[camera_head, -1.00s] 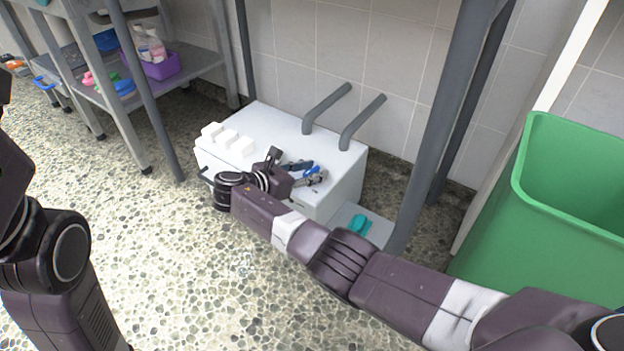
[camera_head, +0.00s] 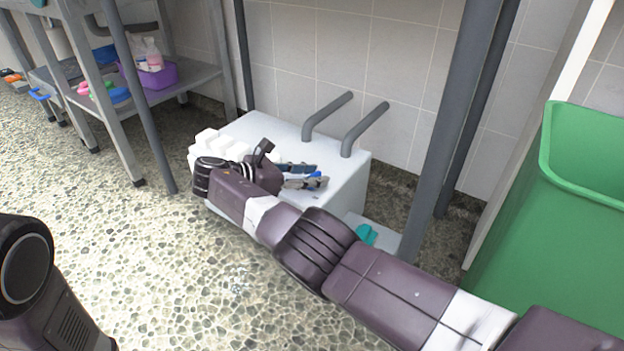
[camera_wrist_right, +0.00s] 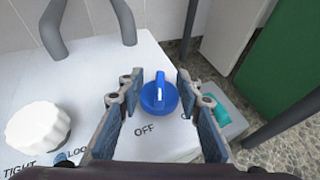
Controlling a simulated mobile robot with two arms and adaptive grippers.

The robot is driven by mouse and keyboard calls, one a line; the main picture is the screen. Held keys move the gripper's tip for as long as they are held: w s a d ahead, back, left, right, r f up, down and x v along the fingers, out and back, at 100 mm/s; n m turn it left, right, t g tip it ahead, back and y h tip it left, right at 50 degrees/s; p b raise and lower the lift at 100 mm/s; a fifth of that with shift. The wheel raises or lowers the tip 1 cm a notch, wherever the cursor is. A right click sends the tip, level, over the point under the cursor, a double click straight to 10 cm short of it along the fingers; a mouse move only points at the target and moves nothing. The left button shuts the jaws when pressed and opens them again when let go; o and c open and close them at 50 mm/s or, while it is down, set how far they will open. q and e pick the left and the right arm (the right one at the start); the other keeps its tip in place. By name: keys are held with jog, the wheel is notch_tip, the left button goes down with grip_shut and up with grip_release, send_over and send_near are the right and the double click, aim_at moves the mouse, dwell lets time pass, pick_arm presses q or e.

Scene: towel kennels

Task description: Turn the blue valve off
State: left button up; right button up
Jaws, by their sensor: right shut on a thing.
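The blue valve (camera_wrist_right: 159,95) is a round knob with a raised handle and a white stripe, on top of a white box (camera_head: 345,190). In the right wrist view its handle points roughly away from the printed OFF label, which lies just below the knob. My right gripper (camera_wrist_right: 160,76) has one finger on each side of the valve and is shut on it. In the head view my right gripper (camera_head: 319,177) reaches over the box top, and only a little blue shows at its fingertips. My left gripper is out of view; only part of the left arm shows.
A white knob (camera_wrist_right: 37,127) stands left of the valve, by the word TIGHT. Two grey pipes (camera_head: 328,115) rise behind the box. A grey post (camera_head: 450,110) and a green bin (camera_head: 545,215) stand to the right. A teal item (camera_head: 366,235) lies low beside the box.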

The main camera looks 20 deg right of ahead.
aim_at(313, 174)
jog(key=shift+f, duration=0.1)
dwell(0.3)
jog(key=o, duration=1.1)
notch_tip(313, 174, up, 10)
